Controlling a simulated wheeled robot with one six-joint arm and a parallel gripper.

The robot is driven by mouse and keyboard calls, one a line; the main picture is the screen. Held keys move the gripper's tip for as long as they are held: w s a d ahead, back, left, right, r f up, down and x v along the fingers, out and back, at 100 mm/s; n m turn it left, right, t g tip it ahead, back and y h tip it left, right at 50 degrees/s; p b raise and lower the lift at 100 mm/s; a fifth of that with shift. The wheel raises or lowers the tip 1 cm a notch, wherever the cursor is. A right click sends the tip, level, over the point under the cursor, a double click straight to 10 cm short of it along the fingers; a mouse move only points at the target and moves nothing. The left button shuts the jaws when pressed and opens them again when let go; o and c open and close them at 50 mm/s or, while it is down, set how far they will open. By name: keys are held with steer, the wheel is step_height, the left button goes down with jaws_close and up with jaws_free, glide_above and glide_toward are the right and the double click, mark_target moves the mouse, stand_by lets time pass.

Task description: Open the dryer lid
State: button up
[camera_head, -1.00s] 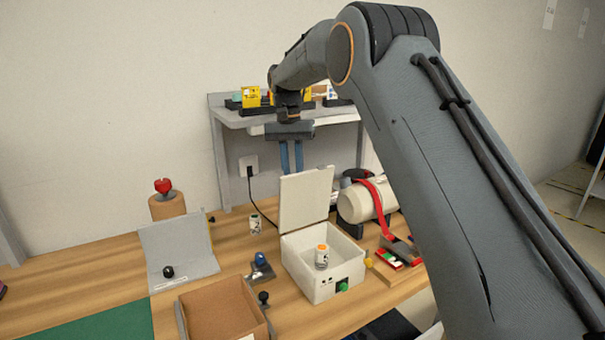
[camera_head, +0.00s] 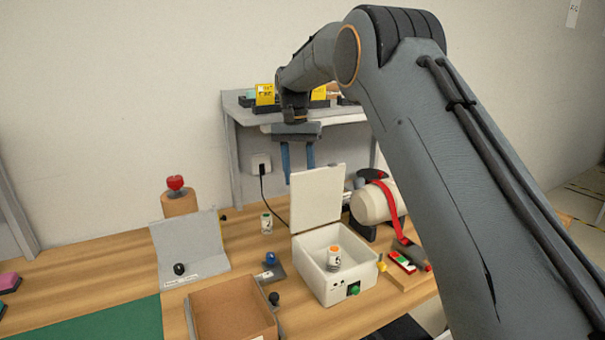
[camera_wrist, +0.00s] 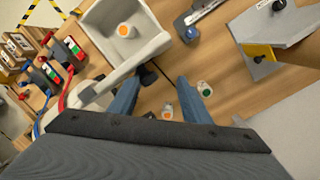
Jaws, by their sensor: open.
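The dryer is a white box (camera_head: 345,289) with a green button on its front, standing on the wooden table. Its lid (camera_head: 318,199) stands upright at the back, fully open. A small vial with an orange cap (camera_head: 334,257) is inside the box. The box (camera_wrist: 91,24) and the vial (camera_wrist: 126,31) also show at the top of the wrist view. My gripper (camera_head: 298,160) has its two blue fingers apart and empty. It hangs above and behind the lid, seemingly clear of it. In the wrist view my gripper (camera_wrist: 160,98) points down toward the table.
A green-capped vial (camera_head: 266,223) stands left of the lid. A cardboard box (camera_head: 234,309) and grey stand (camera_head: 190,247) are to the left. A cream cylinder with a red strap (camera_head: 374,203) is close on the right. A shelf (camera_head: 245,113) is behind my gripper.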

steer(key=shift+d+r, duration=0.15)
steer(key=shift+d, duration=0.1)
stand_by(0.3)
step_height(320, 180, up, 8)
steer(key=w+b, duration=0.1)
steer(key=b, duration=0.1)
steer(key=shift+a, duration=0.2)
